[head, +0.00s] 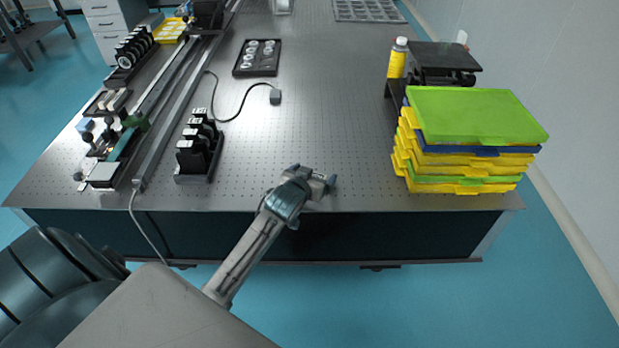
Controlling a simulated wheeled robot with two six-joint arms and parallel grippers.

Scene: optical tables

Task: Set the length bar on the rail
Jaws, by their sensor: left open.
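A long grey rail (185,100) runs from the near left edge of the optical table toward the back. A second slimmer rail (166,86) lies parallel on its left, with a small green part (137,121) near its front end. I cannot pick out the length bar for certain. My left gripper (324,181) is open over the table's front edge, right of the rails and well apart from them. Nothing shows between its fingers. My right gripper is not in view.
A black holder with upright parts (199,155) stands right of the rail. A black tray with round parts (257,57) and a cable with a small box (275,97) lie behind. Stacked coloured trays (475,115) and a yellow bottle (397,60) stand at right. The table's middle is clear.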

